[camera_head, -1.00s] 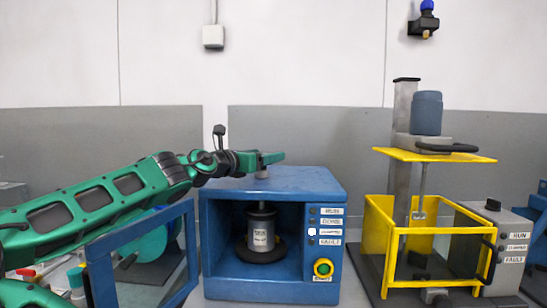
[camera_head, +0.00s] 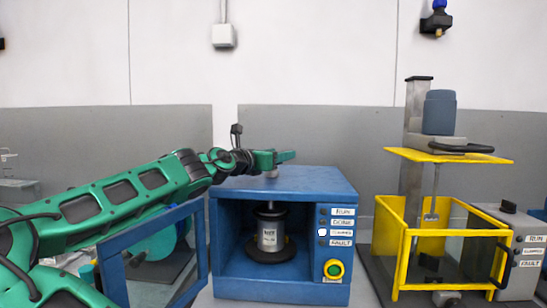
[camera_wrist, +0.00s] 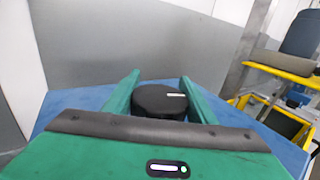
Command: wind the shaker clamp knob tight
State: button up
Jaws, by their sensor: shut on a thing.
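The blue shaker (camera_head: 300,181) stands on the bench with its front door (camera_head: 150,265) swung open to the left. A grey can (camera_head: 270,233) stands upright inside on a dark round base, with a rod above it. The clamp knob is a round black cap with a white mark (camera_wrist: 160,100) on top of the shaker. My gripper (camera_head: 280,158) is over the shaker's top; in the wrist view its two green fingers (camera_wrist: 159,84) are closed on the knob from both sides. In the head view the fingers hide the knob; only a short grey stem (camera_head: 271,174) shows.
The shaker's panel has a lit white lamp (camera_head: 322,232) beside one label and a green button (camera_head: 333,269) with a yellow ring. A yellow-guarded mixer (camera_head: 440,155) stands to the right.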

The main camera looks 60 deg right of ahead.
jog(key=n+t, duration=0.1)
jog(key=t, duration=0.1)
jog(key=w+n+t, duration=0.1)
jog(key=n+t, duration=0.1)
jog(key=t, duration=0.1)
jog(key=shift+t+y, duration=0.3)
jog(key=shift+w+a+r+n+t+y, duration=0.1)
jog(key=shift+w+n+t+y, duration=0.1)
jog(key=shift+n+t+y, duration=0.45)
jog(key=shift+w+a+f+n+t+y, duration=0.1)
jog(key=shift+w+n+t+y, duration=0.15)
jog(key=shift+n+t, duration=0.85)
jog(key=shift+w+a+r+n+t+y, duration=0.15)
jog(key=shift+n+t+y, duration=0.35)
jog(key=shift+t, duration=0.65)
jog(key=shift+w, duration=0.15)
jog(key=o, duration=1.1)
jog(key=shift+c, duration=0.2)
